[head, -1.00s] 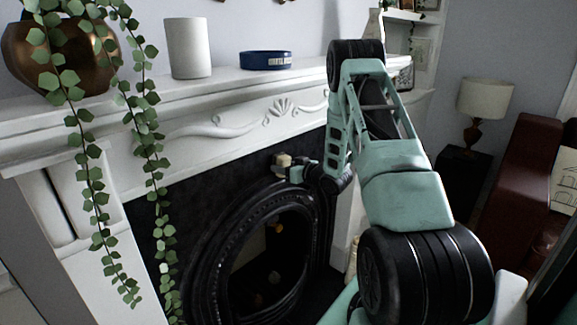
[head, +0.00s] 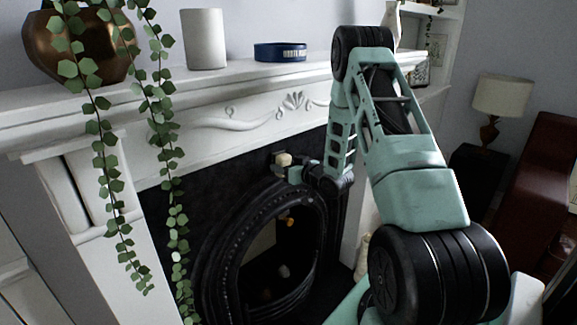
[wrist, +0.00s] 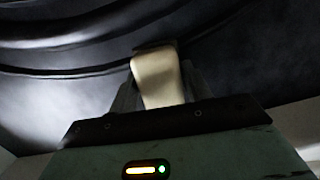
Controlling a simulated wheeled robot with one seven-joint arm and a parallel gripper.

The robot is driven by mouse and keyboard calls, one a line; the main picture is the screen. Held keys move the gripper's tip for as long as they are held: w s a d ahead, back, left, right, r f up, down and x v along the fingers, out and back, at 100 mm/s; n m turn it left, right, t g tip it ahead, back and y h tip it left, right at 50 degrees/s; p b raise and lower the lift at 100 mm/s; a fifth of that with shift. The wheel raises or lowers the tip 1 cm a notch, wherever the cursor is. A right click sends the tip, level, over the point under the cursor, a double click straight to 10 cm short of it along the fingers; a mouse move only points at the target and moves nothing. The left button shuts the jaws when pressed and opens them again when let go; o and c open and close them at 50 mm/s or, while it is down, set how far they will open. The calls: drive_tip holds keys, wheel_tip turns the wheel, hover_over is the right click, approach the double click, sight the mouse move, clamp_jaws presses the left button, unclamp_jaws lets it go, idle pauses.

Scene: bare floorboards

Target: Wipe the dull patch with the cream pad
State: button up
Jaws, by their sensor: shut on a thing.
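The cream pad (head: 283,159) is held at the tip of my gripper (head: 290,171), in front of the black fireplace surround (head: 240,178), above the round opening. In the wrist view the cream pad (wrist: 158,80) stands upright between the fingers of my gripper (wrist: 158,95), which is shut on it. The pad's far end is close to the black surface; I cannot tell if it touches. Pale, hazy areas (wrist: 65,105) show on the black surface to the pad's left and right. I cannot tell which is the dull patch or which is only reflected light.
The white mantelpiece (head: 250,93) juts out above my gripper. On it stand a copper pot (head: 50,50) with trailing leaves, a white cylinder (head: 205,40) and a blue bowl (head: 280,52). A lamp (head: 503,97) stands far right. The raised black ring (head: 215,250) lies just below my gripper.

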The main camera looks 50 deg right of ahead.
sight(263, 169)
drive_tip(key=shift+w+a+r+b, duration=0.1)
drive_tip(key=shift+w+a+b, duration=0.1)
drive_tip(key=shift+a, duration=1.2)
drive_tip(key=shift+w+a+b, duration=0.1)
drive_tip(key=shift+a+b, duration=0.1)
drive_tip(key=shift+a, duration=1.2)
drive_tip(key=s+b, duration=0.1)
drive_tip(key=s, duration=0.5)
drive_tip(key=shift+a, duration=0.15)
drive_tip(key=shift+s, duration=0.1)
drive_tip(key=shift+s+b, duration=0.35)
drive_tip(key=shift+s, duration=1.1)
drive_tip(key=shift+a, duration=0.1)
